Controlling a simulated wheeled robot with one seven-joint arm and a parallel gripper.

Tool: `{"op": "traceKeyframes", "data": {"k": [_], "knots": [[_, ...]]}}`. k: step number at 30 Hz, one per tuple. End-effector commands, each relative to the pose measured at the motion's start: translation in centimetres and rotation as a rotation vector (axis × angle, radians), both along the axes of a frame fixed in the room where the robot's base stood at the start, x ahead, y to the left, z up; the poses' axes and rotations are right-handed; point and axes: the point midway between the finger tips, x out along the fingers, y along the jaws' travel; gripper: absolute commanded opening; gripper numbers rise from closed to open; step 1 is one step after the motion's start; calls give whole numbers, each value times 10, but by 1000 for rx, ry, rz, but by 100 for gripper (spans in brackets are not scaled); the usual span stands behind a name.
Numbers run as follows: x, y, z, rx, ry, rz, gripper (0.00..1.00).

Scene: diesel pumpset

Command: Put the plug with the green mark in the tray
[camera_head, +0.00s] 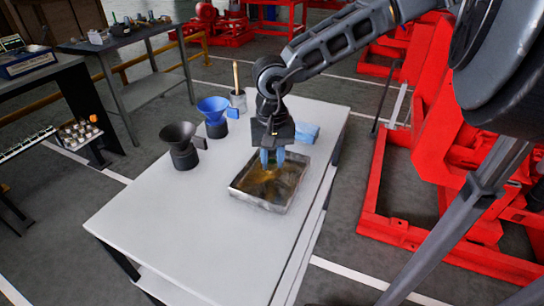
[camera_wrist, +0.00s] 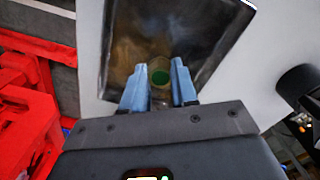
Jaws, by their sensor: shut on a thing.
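My gripper (camera_head: 272,157) is above the far part of the metal tray (camera_head: 261,202), its blue fingertips pointing down. In the wrist view, my gripper (camera_wrist: 159,88) is shut on a plug (camera_wrist: 160,76) that has a green round mark on its end. The plug sits between the two blue fingers, over the tray (camera_wrist: 205,31). The tray has a dark, brownish stained floor. In the head view the plug is too small and hidden to make out. I cannot tell whether it touches the tray floor.
On the white table (camera_head: 190,235) a black funnel (camera_head: 182,148) and a blue funnel (camera_head: 214,115) stand left of the tray. A cup with a brush (camera_head: 238,98) and a blue cloth (camera_head: 306,131) are behind. Red machinery (camera_head: 400,190) stands at the right. The table's front is clear.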

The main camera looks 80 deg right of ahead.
Motion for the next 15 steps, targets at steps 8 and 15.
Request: {"op": "traceKeyframes", "data": {"k": [8,15], "knots": [[0,0,-14,-1,0,0,0],[0,0,-13,0,0,0,30]]}}
